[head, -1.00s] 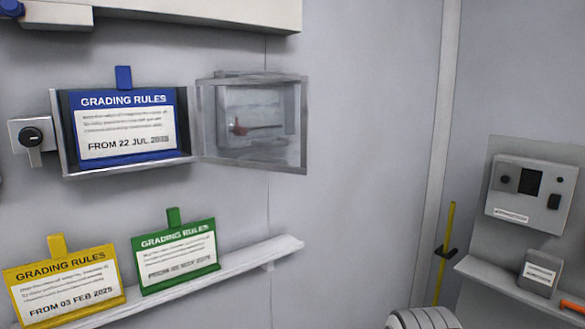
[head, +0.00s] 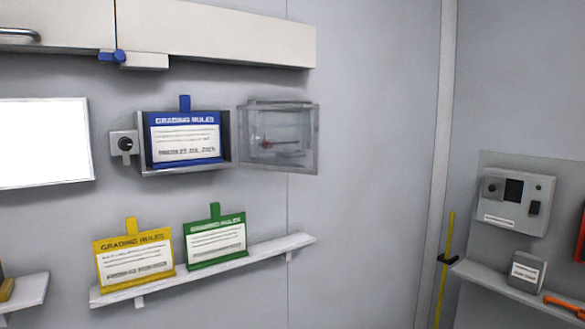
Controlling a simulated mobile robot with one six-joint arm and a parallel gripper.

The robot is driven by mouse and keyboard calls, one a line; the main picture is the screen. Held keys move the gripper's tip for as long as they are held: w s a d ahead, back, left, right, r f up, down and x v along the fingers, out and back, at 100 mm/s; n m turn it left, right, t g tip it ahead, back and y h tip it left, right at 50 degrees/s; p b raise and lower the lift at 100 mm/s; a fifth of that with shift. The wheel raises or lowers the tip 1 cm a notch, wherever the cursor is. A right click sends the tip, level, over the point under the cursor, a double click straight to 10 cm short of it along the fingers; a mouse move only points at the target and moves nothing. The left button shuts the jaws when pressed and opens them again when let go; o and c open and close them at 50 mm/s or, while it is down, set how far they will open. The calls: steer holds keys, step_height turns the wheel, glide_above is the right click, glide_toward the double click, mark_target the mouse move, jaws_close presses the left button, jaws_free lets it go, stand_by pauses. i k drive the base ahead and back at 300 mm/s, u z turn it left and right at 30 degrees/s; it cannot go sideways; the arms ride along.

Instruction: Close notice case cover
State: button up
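The notice case (head: 226,168) is on the back wall, left of the picture's middle. Its clear cover (head: 306,140) stands open, swung out to the right of the case. A blue "GRADING RULES" card (head: 185,137) with a tab on top stands inside the case. A grey lock plate with a dark round knob (head: 125,144) is just left of the case. Something reddish shows through the clear cover; I cannot tell what it is. My gripper is not in view.
A shelf (head: 292,241) below the case holds a yellow card (head: 133,260) and a green card (head: 215,240). A cabinet (head: 215,35) runs above. A white panel (head: 42,142) hangs left. A grey device (head: 517,200) is on the right wall above another shelf (head: 500,284).

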mark_target(278, 166)
steer(key=u, duration=0.05)
steer(key=i, duration=0.9)
steer(key=z, duration=0.05)
